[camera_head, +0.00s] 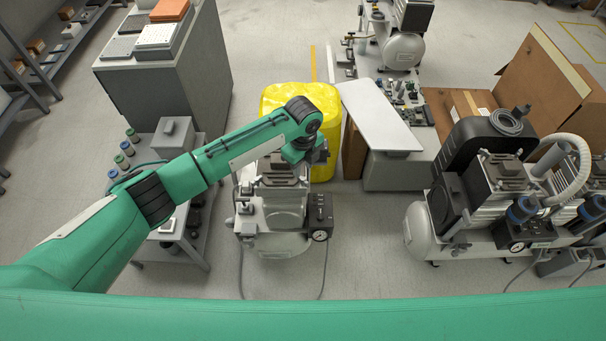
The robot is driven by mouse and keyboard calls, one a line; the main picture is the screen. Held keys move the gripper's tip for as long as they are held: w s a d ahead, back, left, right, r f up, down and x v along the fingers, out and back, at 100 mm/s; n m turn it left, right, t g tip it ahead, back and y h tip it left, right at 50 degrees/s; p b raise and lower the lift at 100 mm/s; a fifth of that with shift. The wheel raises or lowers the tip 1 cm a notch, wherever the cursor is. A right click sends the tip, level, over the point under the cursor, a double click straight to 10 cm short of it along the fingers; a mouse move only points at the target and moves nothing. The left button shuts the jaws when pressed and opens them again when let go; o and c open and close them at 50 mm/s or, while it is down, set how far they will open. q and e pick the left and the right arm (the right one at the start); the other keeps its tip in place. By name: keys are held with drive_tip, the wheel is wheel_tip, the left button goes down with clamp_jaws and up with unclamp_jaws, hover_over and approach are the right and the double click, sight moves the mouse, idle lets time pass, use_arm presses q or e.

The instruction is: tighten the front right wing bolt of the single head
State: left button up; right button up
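The single-head compressor (285,215) stands on the floor in the middle of the view, with a grey-white body, a dark head on top and a black box with a round gauge at its right front. My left arm reaches in from the left over it. My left gripper (305,152) is at the far right side of the compressor head, pointing down. Its fingers are too small and dark to tell open from shut, and I cannot tell whether it touches anything. The front right wing bolt cannot be made out. My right gripper is not in view.
A yellow container (325,105) stands just behind the compressor. A low side table (187,240) is close on its left. A white-topped bench (380,115) is behind to the right. A larger compressor (500,200) stands at the right, with clear floor between.

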sight(303, 179)
use_arm(q)
wheel_tip(303, 179, up, 8)
drive_tip(key=b, duration=0.1)
drive_tip(key=shift+r, duration=0.2)
drive_tip(key=shift+s, duration=0.1)
idle(0.3)
